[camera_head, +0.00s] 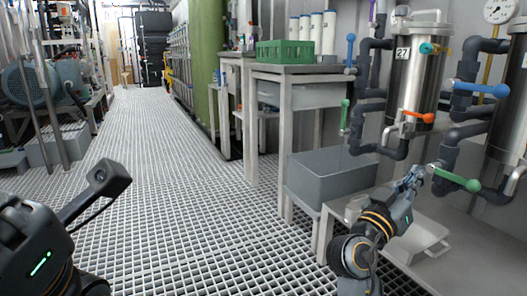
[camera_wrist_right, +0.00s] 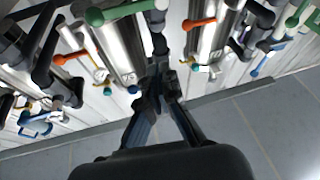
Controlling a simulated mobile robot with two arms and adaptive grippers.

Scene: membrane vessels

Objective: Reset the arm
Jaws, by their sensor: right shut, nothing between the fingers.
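My right gripper (camera_head: 413,178) is in the right part of the head view, in front of the steel vessels and left of a green-handled valve (camera_head: 456,178). It is shut and empty. In the right wrist view, its fingers (camera_wrist_right: 160,75) meet at the tips, with the vessels and pipes behind them. The right forearm rises from the bottom of the head view. My left arm (camera_head: 40,245) is at the lower left; its gripper does not show.
A steel vessel marked 27 (camera_head: 412,85) stands among dark pipes, with a blue handle (camera_head: 483,89) and an orange handle (camera_head: 418,117). A grey bin (camera_head: 335,178) is left of my right arm. A table holds a green crate (camera_head: 285,52). The grating floor (camera_head: 165,190) is open.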

